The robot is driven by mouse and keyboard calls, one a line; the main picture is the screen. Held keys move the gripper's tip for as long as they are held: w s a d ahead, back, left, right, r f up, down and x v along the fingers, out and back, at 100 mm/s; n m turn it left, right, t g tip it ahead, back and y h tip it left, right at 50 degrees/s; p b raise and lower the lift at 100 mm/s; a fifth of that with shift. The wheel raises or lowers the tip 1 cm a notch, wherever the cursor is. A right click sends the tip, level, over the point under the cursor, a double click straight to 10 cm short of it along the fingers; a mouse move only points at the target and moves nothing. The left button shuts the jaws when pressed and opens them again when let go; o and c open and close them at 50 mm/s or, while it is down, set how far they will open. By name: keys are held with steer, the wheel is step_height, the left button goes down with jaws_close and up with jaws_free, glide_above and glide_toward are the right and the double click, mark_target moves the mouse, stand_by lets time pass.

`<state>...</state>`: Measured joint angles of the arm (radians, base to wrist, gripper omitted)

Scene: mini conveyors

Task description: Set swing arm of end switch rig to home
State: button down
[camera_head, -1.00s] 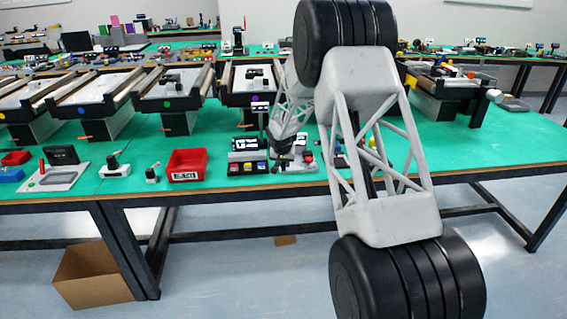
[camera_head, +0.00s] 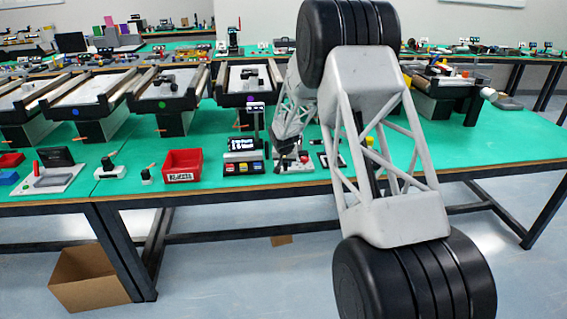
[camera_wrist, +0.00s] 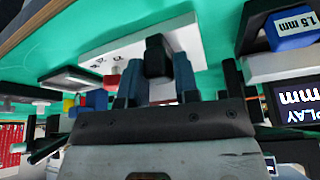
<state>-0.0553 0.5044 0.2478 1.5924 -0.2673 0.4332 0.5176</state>
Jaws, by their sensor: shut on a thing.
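My gripper (camera_head: 285,152) is low over the green table, by the small white-based rig (camera_head: 290,168) just right of the display unit. In the wrist view my gripper (camera_wrist: 157,82) has its blue-grey fingers closed on either side of a black upright piece (camera_wrist: 155,55), which appears to be the swing arm's handle. The piece stands in front of a white base plate (camera_wrist: 120,42) with upside-down black print that I cannot read. A small red part (camera_wrist: 111,80) is beside the plate. My gripper hides the rest of the swing arm, and its angle cannot be told.
The display unit (camera_head: 243,145) with coloured buttons stands left of the rig. A red bin (camera_head: 183,163) is further left. Conveyors (camera_head: 165,92) line the back.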

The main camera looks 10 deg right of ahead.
steer(key=shift+d, duration=0.15)
steer(key=c, duration=1)
jaws_free()
steer(key=shift+o, duration=0.2)
steer(key=shift+r, duration=0.15)
steer(key=v, duration=0.7)
steer(key=shift+s+r, duration=0.2)
